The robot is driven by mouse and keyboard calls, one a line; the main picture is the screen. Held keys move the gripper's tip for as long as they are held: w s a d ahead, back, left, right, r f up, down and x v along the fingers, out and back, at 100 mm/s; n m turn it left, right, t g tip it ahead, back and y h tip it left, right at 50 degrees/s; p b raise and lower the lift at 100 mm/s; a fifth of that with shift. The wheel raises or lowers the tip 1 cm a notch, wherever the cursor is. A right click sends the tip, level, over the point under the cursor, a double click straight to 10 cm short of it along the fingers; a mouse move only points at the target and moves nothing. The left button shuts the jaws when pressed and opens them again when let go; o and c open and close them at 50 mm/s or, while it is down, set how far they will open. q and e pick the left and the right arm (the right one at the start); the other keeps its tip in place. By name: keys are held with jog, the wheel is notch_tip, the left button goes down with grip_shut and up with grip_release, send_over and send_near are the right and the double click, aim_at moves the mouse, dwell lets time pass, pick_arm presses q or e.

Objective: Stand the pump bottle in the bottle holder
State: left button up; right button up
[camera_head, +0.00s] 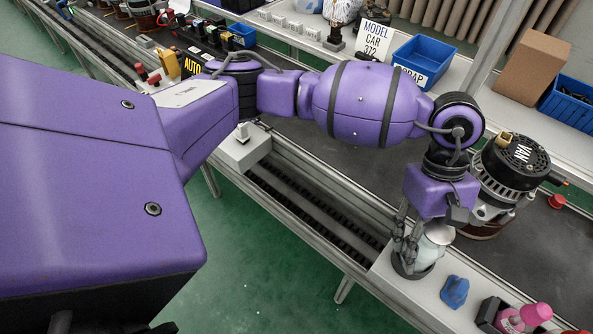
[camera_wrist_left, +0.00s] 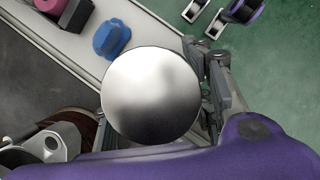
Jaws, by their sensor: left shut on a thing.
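The pump bottle (camera_head: 433,250) is pale with a rounded silver top, and stands roughly upright at the front edge of the line. My left gripper (camera_head: 410,247) points down and is shut on it. In the left wrist view the bottle's silver top (camera_wrist_left: 152,95) fills the middle, and the gripper fingers (camera_wrist_left: 215,90) show at its right side. The dark round bottle holder (camera_head: 402,268) is around the bottle's lower end on the pale ledge. The fingers hide part of it, and I cannot tell whether the bottle rests on its bottom. My right gripper is not in view.
A blue lump (camera_head: 454,291) lies on the ledge (camera_head: 420,292) right of the holder, before a dark box (camera_head: 492,312) with pink items. An alternator (camera_head: 512,170) stands behind the gripper on the dark belt. A blue scrap bin (camera_head: 422,62) stands farther back.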

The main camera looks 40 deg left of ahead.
pick_arm(q)
jog(key=shift+f, duration=0.1)
jog(key=o, duration=1.6)
jog(key=v, duration=1.2)
